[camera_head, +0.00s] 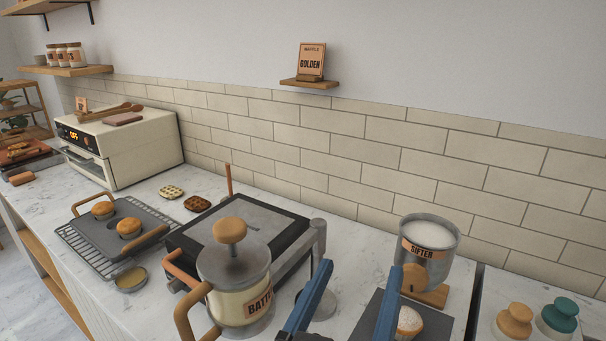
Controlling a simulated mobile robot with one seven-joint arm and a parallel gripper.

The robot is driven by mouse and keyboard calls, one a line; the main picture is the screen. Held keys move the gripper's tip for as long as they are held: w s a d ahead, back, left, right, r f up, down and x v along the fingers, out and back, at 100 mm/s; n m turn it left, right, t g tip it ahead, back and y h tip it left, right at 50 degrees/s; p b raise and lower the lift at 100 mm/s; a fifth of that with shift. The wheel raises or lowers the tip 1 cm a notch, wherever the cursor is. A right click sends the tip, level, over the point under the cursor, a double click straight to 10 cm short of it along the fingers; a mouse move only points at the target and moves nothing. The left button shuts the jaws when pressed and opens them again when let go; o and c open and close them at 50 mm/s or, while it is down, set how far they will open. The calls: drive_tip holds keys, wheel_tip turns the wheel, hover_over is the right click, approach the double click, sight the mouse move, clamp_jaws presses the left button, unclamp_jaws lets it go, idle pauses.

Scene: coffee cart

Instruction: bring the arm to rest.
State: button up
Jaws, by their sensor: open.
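My gripper (359,270) is at the bottom centre of the head view. Its two blue fingers are spread apart, and I see nothing held between them. The batter dispenser (241,301), with a wooden knob and handle, stands just left of the fingers. The steel sifter (428,262), full of white powder, is right of the fingers and beyond them. A round, white-dusted item (409,322) on a dark board (440,329) is beside the right finger. The rest of my arm is mostly out of view.
A dark flat appliance (190,238) sits behind the dispenser. A muffin tin (97,237) on a wire rack and a toaster oven (155,145) are to the left. Two knobbed lids (514,322) (558,316) are at lower right. The tiled wall bounds the counter's back.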

drive_tip(key=s+a+r+t+y+p, duration=0.1)
drive_tip(key=a+r+t+y+p, duration=0.1)
drive_tip(key=r, duration=0.9)
drive_tip(key=s+a+r+n+t+y+p, duration=0.1)
drive_tip(key=a+r+t+y+p, duration=0.1)
drive_tip(key=r, duration=0.9)
drive_tip(key=s+a+r+n+t+y+p, duration=0.1)
drive_tip(key=r+t+y, duration=0.3)
drive_tip(key=r, duration=0.8)
drive_tip(key=shift+s+a+t+p, duration=0.3)
drive_tip(key=shift+a+t+p, duration=0.15)
drive_tip(key=shift+t, duration=0.45)
drive_tip(key=shift+a, duration=0.1)
